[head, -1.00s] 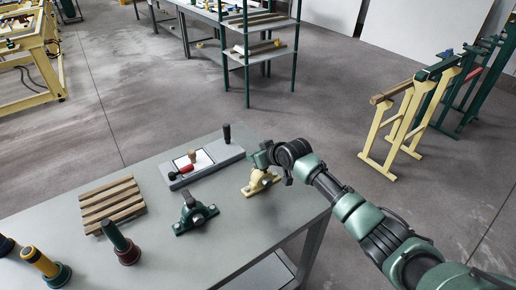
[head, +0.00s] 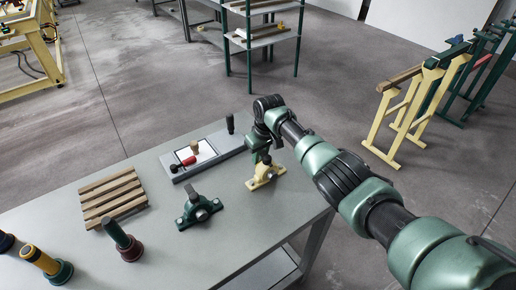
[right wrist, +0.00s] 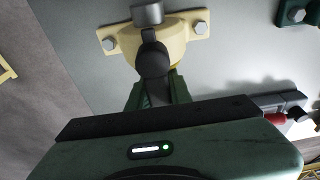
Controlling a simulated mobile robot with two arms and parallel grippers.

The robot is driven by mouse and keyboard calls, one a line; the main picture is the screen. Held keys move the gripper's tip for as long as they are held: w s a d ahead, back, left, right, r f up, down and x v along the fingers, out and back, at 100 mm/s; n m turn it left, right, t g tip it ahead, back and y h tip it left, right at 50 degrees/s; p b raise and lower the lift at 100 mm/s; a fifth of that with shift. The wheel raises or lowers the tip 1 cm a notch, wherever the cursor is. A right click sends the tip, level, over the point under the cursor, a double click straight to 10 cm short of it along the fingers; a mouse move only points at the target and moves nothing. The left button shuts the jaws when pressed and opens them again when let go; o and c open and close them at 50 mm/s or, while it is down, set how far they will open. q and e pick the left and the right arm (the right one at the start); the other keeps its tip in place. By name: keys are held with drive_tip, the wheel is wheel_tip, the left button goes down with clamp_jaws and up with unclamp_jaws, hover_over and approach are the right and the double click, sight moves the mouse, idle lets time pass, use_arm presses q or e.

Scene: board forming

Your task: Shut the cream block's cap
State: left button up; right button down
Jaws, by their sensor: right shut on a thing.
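The cream block (head: 264,178) sits near the right edge of the grey table, with a bolt on each foot. It also shows at the top of the right wrist view (right wrist: 180,38). Its cap's dark handle (right wrist: 152,60) lies between the fingers of my right gripper (right wrist: 158,84), which is shut on it. In the head view my right gripper (head: 264,158) is just above the block and hides much of its top. I cannot tell the cap's exact angle. My left gripper is not in view.
A green block (head: 198,210) stands to the left of the cream one. Behind is a grey tray (head: 228,143) with a red-handled tool (head: 186,161). A slatted wooden rack (head: 112,198) and several upright handles (head: 121,239) are further left. The table's front is clear.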

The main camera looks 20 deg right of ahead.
sight(262, 151)
drive_tip(key=shift+f, duration=0.1)
idle(0.4)
drive_tip(key=c, duration=1.3)
unclamp_jaws()
drive_tip(key=shift+r, duration=0.55)
drive_tip(key=r, duration=0.3)
drive_tip(key=s+r, duration=0.1)
drive_tip(key=r, duration=0.2)
drive_tip(key=shift+s+d+r, duration=0.15)
drive_tip(key=shift+d+r, duration=0.05)
drive_tip(key=shift+r, duration=0.1)
